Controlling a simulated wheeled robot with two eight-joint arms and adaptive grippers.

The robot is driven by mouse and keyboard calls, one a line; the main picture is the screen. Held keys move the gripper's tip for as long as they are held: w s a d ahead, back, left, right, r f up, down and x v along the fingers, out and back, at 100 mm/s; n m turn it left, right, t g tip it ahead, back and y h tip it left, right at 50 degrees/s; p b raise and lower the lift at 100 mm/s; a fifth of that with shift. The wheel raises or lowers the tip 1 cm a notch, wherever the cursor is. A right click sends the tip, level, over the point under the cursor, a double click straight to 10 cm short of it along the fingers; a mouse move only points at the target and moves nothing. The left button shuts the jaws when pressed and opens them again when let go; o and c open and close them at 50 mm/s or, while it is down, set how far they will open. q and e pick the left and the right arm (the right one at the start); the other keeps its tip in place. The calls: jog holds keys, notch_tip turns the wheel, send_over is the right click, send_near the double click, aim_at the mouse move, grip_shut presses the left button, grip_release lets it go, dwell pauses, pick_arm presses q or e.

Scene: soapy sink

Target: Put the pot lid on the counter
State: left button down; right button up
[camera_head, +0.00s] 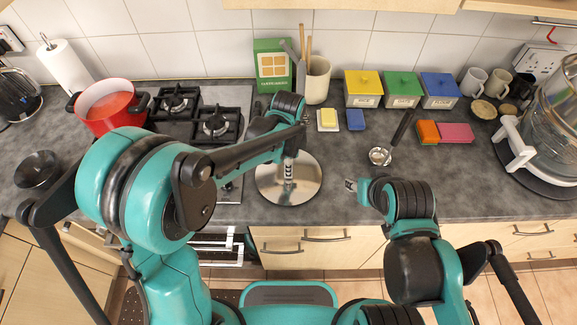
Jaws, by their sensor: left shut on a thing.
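The pot lid is a round, shiny silver disc (306,187) near the counter's front edge, just right of the stove. My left gripper (289,172) comes down over its middle and is shut on it; the arm hides part of the lid's far side. I cannot tell whether the lid touches the counter (340,208) or hangs slightly above it. My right gripper (351,185) is to the right of the lid, apart from it, near the front edge; its fingers are too small to read.
A ladle (381,156) lies right of the lid. Sponges (445,132), coloured boxes (403,88) and a utensil crock (318,82) stand farther back. Bare counter lies at front right.

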pick_arm(q)
jog(key=shift+f, duration=0.15)
jog(key=c, duration=1.3)
grip_release()
